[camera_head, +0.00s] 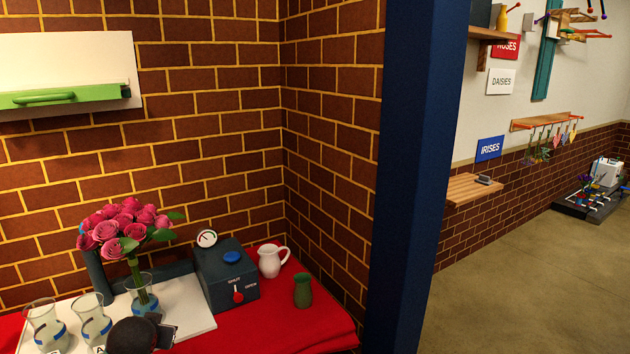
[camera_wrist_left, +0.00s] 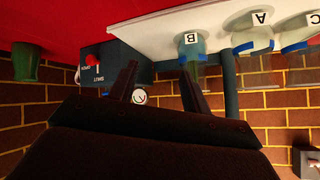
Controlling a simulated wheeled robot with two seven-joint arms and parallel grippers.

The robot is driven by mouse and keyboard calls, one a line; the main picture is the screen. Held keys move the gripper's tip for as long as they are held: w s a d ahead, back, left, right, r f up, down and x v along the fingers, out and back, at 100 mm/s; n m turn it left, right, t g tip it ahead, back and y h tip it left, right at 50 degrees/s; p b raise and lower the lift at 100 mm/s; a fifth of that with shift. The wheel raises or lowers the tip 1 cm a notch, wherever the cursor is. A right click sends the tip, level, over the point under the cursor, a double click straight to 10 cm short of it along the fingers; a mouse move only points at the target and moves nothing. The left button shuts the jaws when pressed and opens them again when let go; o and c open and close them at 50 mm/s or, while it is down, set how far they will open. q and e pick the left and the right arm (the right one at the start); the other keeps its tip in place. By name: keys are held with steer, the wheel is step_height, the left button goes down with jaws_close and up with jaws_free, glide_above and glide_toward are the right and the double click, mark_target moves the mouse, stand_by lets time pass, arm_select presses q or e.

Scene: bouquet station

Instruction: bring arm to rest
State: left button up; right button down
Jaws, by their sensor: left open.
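My left gripper (camera_wrist_left: 160,78) is open and empty in the left wrist view, which looks upside down. In the head view a dark part of my left arm (camera_head: 132,336) shows at the bottom, in front of the white board. A bouquet of pink roses (camera_head: 124,226) stands upright in a glass flask (camera_head: 144,298) behind it. The flask labelled B (camera_wrist_left: 192,46) shows near one finger in the left wrist view; contact cannot be told. My right gripper is out of view.
Two more flasks (camera_head: 94,322) stand left on the white board (camera_head: 188,304). A dark control box (camera_head: 226,272) with a gauge, a white pitcher (camera_head: 270,262) and a green vase (camera_head: 303,290) stand right on the red table (camera_head: 290,334). A blue post (camera_head: 415,180) rises beyond.

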arm_select(q)
steer(key=s+d+f+g+h, duration=0.1)
steer(key=s+d+f, duration=0.5)
steer(key=s, duration=0.6)
steer(key=s+d+f+m+g+h, duration=0.1)
steer(key=s+d+f+g, duration=0.3)
steer(key=s, duration=0.9)
steer(key=s+d+f+m+g+h, duration=0.1)
steer(key=s+d+f+g+h, duration=0.1)
steer(key=s+d+f, duration=0.8)
steer(key=shift+s+d+g, duration=0.4)
steer(key=shift+s+d, duration=1)
steer(key=shift+s, duration=0.25)
steer(key=shift+f, duration=0.15)
